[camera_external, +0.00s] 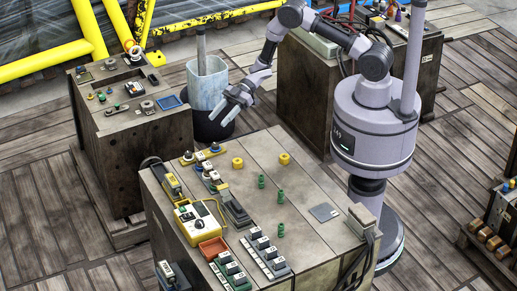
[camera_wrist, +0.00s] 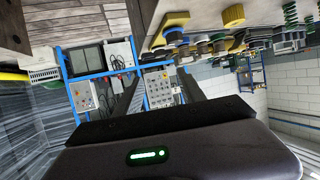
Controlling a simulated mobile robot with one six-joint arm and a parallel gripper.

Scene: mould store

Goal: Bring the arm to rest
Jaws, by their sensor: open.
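My gripper (camera_external: 231,101) is open and empty in the external view. It hangs in the air at the end of my bent arm, pointing down and left, above the gap between the front bench and the left cabinet. A pale blue bucket shows just behind it. In the wrist view, the dark gripper body with a green light fills the bottom, and its two fingers (camera_wrist: 158,96) stand apart with nothing between them.
The front bench (camera_external: 318,235) carries yellow and green knobs, switches and a yellow control box (camera_external: 201,222). The left cabinet (camera_external: 135,160) and the bucket (camera_external: 207,84) stand close to my gripper. A rear cabinet (camera_external: 305,90) stands behind my arm. Yellow rails (camera_external: 88,30) run at the back left.

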